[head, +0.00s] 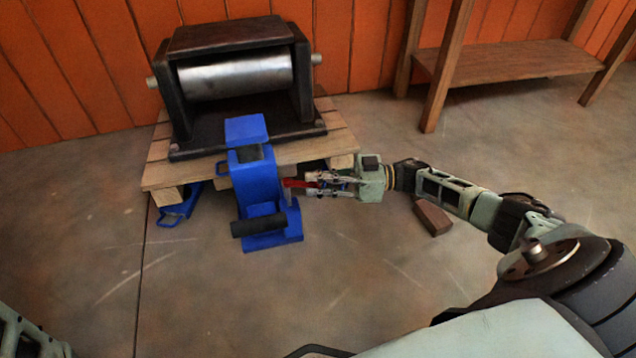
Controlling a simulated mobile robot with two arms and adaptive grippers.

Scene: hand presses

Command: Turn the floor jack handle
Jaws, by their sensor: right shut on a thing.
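A blue floor jack (256,180) stands on the floor at the front edge of a wooden pallet. A short black bar (258,225) sticks out low on its front. A red handle (295,183) sticks out from the jack's right side. My right gripper (312,184) comes in from the right and is shut on the red handle; its fingers hide the handle's outer end. Part of my left arm (30,340) shows at the bottom left corner, but its gripper is out of the picture.
A heavy black press with a steel roller (236,75) rests on the pallet (158,172). Another blue part (178,207) shows under the pallet's left side. A brown block (432,218) lies on the floor below my right arm. A wooden shelf (510,60) stands at the back right.

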